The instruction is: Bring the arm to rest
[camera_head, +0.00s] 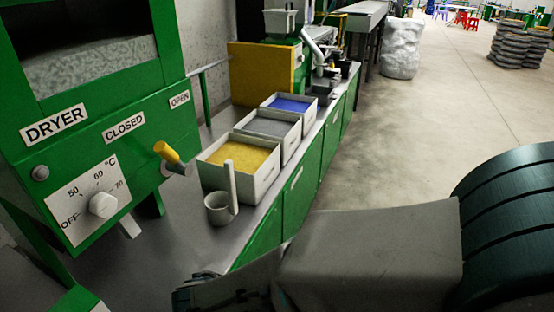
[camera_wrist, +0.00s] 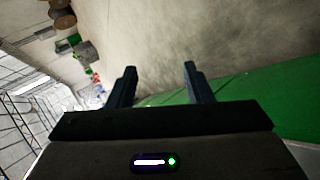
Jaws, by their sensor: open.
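My arm reaches in from the right in the head view, its grey link and dark ribbed joint filling the lower right. My gripper shows in the wrist view (camera_wrist: 158,75) with two dark fingers spread apart and nothing between them. In the head view the end of the arm is at the bottom, low beside the counter's front edge, and its fingertips cannot be made out there. In the wrist view the concrete floor lies beyond the fingers, with a green surface at the right.
The counter holds a grey scoop or cup (camera_head: 221,208) and trays of yellow (camera_head: 240,158), grey (camera_head: 270,123) and blue (camera_head: 291,103) material. Open floor (camera_head: 420,140) lies right.

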